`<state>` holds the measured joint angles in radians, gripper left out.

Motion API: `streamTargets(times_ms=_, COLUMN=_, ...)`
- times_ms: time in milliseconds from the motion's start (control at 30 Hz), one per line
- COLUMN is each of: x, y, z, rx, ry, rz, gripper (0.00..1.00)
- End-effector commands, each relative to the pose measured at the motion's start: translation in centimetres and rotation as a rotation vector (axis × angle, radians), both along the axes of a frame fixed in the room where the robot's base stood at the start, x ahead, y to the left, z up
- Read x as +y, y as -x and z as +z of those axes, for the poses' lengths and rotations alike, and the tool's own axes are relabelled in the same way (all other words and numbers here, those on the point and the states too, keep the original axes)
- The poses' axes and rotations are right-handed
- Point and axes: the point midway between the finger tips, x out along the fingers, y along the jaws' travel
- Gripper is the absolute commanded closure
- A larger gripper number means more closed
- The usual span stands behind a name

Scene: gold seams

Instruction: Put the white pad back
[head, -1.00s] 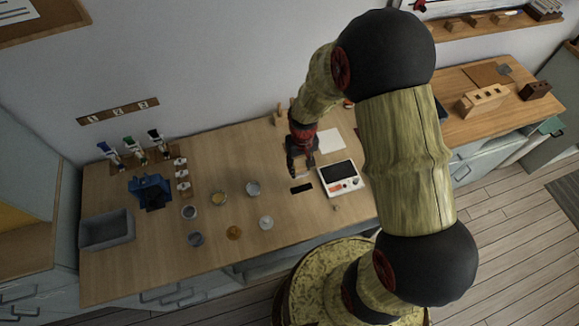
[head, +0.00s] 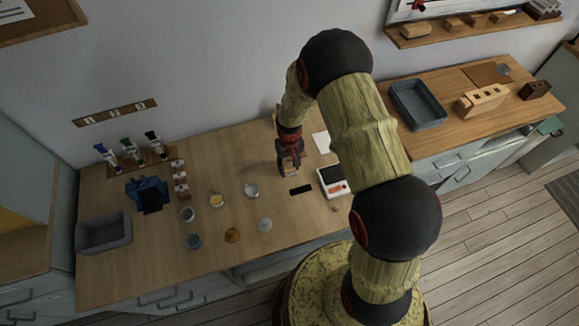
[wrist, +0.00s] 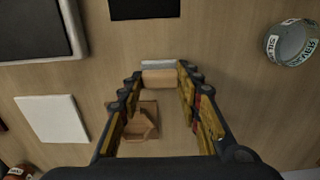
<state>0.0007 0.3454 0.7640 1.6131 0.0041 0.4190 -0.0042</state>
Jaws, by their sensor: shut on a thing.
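My gripper (head: 290,171) is over the wooden bench, left of the scale. In the wrist view my gripper (wrist: 159,78) is shut on a small block with a tan body and a whitish far edge, which I take to be the white pad (wrist: 158,65). The pad is between the fingertips; its underside is hidden. A small wooden stand (wrist: 139,122) shows between the fingers, farther down on the bench. A flat white square (wrist: 52,120) lies on the bench beside it, and it also shows in the head view (head: 321,142).
A scale with a dark top (head: 333,181) and a black strip (head: 301,190) lie near my gripper. Several small jars and dishes (head: 217,200) stand to the left. A lettered jar (wrist: 290,43) shows in the wrist view. Grey trays stand far left (head: 104,236) and on the right counter (head: 418,104).

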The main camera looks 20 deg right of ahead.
Motion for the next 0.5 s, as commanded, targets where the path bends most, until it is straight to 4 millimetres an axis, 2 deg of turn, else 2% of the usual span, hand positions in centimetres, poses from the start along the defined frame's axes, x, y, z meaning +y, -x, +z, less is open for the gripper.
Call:
streamTargets(times_ms=267, x=-0.01, y=-0.01, z=-0.28, rx=-0.001, ry=0.000, rz=0.000, gripper=0.86)
streamTargets(times_ms=300, x=-0.01, y=-0.01, z=-0.27, rx=-0.001, ry=0.000, rz=0.000, gripper=0.65)
streamTargets(times_ms=500, x=0.00, y=0.01, z=-0.21, rx=-0.001, ry=0.000, rz=0.000, gripper=0.54)
